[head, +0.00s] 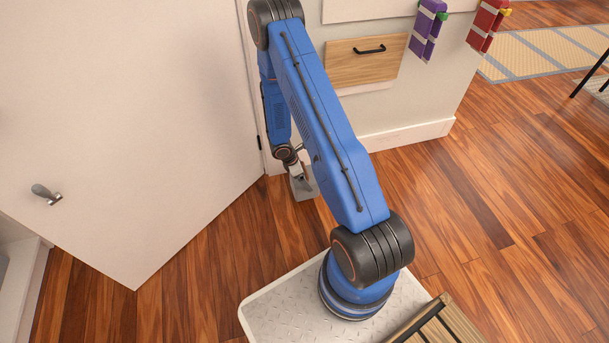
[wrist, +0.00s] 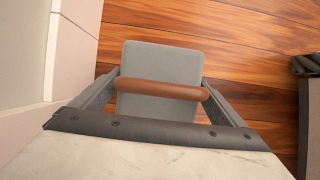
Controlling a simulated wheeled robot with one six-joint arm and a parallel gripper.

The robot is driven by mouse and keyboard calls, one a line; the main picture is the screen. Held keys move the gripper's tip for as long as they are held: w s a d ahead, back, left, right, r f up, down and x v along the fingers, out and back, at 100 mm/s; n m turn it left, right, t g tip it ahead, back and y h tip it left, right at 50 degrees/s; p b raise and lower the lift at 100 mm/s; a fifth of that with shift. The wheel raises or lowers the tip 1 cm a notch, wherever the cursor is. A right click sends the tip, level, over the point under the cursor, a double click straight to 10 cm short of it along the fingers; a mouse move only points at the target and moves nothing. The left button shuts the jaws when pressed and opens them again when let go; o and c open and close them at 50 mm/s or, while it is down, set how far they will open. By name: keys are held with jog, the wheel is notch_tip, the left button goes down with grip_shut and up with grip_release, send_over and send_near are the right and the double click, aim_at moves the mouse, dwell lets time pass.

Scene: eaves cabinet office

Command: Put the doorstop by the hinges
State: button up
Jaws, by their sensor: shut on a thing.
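The doorstop is a grey block with a brown bar across it. In the wrist view the doorstop (wrist: 160,62) is over the wood floor, and the two fingers of my gripper (wrist: 161,89) are shut on the ends of the bar. In the head view the doorstop (head: 304,189) is beneath my gripper (head: 297,174), close to the hinge end of the white door (head: 125,120). I cannot tell whether it touches the floor. A small dark hinge (head: 259,142) shows at the door's edge beside my arm; other hinges are hidden or out of view.
The door stands open, its lever handle (head: 47,195) at left. A wall with a wooden drawer (head: 365,62) and white skirting (head: 405,134) is just behind the doorstop. Purple (head: 428,28) and red (head: 488,22) items hang farther right. The wood floor (head: 470,190) at right is clear.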

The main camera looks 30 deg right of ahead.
jog(key=shift+f, duration=2.05)
jog(key=o, duration=1.8)
jog(key=shift+f, duration=0.1)
jog(key=shift+c, duration=0.2)
